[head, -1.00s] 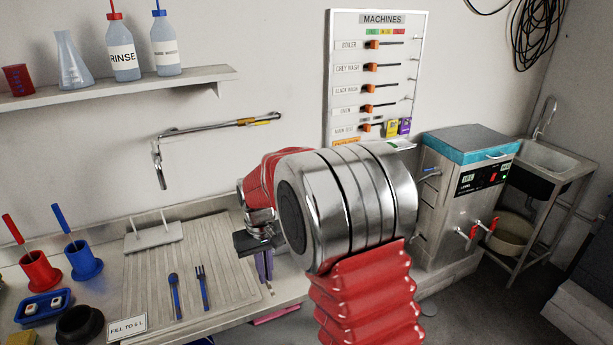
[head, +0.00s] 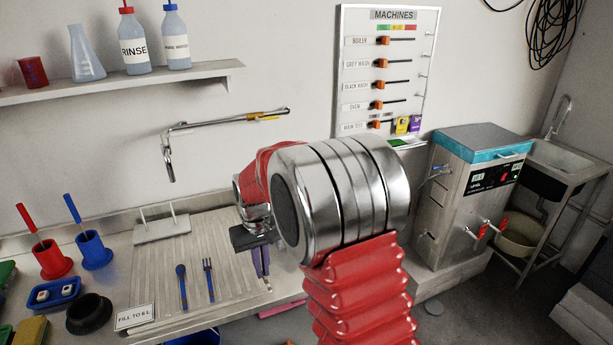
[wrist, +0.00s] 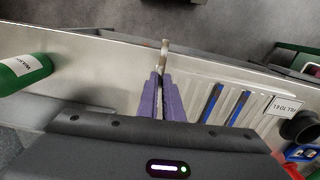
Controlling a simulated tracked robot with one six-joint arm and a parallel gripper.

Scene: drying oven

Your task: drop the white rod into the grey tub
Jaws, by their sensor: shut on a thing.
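My gripper (wrist: 162,75) has purple fingers and is closed on a thin pale rod (wrist: 164,52), which sticks out beyond the fingertips in the wrist view. It looks like the white rod, with a brownish far end. In the head view my gripper (head: 262,262) hangs over the right part of the ribbed drainboard, and my wrist hides most of it. I cannot identify a grey tub in either view.
The drainboard (head: 150,290) holds a blue spoon (head: 182,287) and fork (head: 209,280). Red (head: 52,262) and blue (head: 95,252) holders and a black pot (head: 88,314) stand at left. A green bottle (wrist: 25,70) lies left in the wrist view. A steel machine (head: 470,200) stands right.

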